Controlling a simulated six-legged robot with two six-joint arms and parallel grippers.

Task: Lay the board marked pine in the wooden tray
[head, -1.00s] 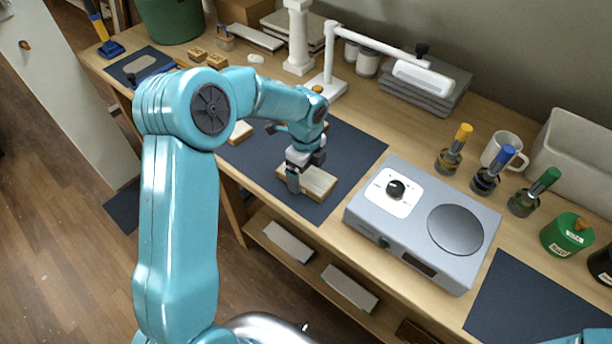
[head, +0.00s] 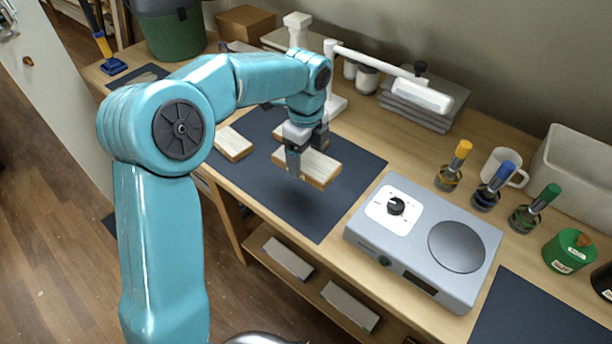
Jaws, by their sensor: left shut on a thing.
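My left gripper (head: 305,166) is shut on a pale wooden board (head: 322,170) and holds it above the dark mat (head: 318,217), with a shadow below it. The gripper covers part of the board, and I cannot read any mark on it. I cannot make out a wooden tray in this view. My right gripper is not in view.
A grey device (head: 425,243) with a knob and round plate stands right of the mat. A white lamp (head: 337,85) stands behind. Several capped bottles (head: 448,172), a mug (head: 505,166) and a green tin (head: 568,252) are at right. The mat's front part is clear.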

